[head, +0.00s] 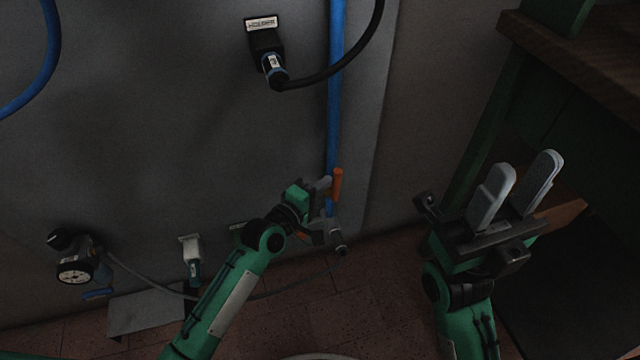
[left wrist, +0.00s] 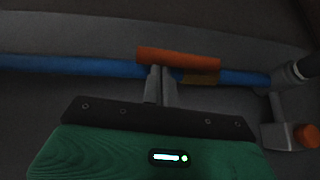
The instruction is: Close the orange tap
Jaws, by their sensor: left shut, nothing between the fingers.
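The orange tap's handle (head: 338,184) is on the vertical blue pipe (head: 337,90) low on the wall. In the left wrist view the orange handle (left wrist: 178,57) lies roughly along the blue pipe (left wrist: 60,65). My left gripper (head: 325,184) is just left of the handle in the head view. Its two fingers (left wrist: 160,72) are shut together with nothing between them, their tips at the handle's lower edge in the wrist view; I cannot tell whether they touch. The tap's body is mostly hidden. My right gripper (head: 525,163) is open and empty, well to the right.
A grey fitting (head: 337,238) sits below the tap, with an orange end (left wrist: 305,135) in the wrist view. A gauge (head: 75,270) and a socket (head: 190,250) are at lower left. A black plug with cable (head: 268,50) is above. A wooden bench (head: 590,60) stands at right.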

